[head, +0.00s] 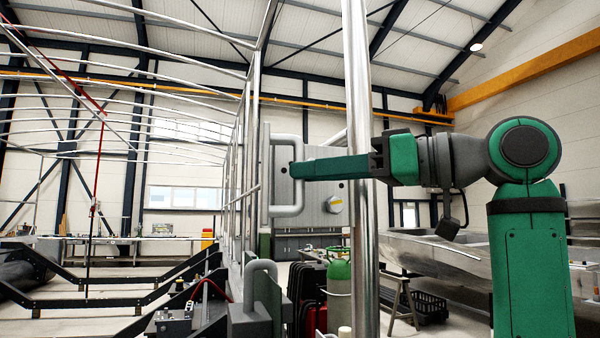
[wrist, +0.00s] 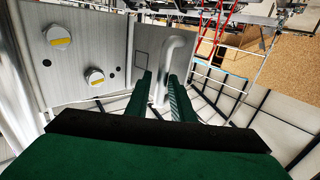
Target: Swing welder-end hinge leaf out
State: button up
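A grey upright plate (head: 312,195) stands mid-picture in the head view, partly behind a thick metal post. A pale bent-tube handle (head: 287,211) stands off its left side. I take these to be the hinge leaf. In the wrist view the handle (wrist: 179,45) rises from between my fingers, beside the grey plate (wrist: 97,45). My gripper (head: 293,169) reaches in from the right with its green fingers level with the handle's upright bar. In the wrist view my fingers (wrist: 160,92) lie on either side of the bar. Whether they press on it is unclear.
Thinner frame tubes (head: 252,130) rise left of the plate. A green gas cylinder (head: 339,285) stands below. A metal boat hull (head: 440,255) lies at the right, and dark cradle beams (head: 100,287) cross the left floor.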

jog(key=shift+x, duration=1.3)
jog(key=shift+s+a, duration=0.1)
jog(key=shift+s, duration=0.05)
grip_shut()
jog(key=shift+w+d+r, duration=0.1)
jog(key=shift+w+d, duration=0.2)
grip_release()
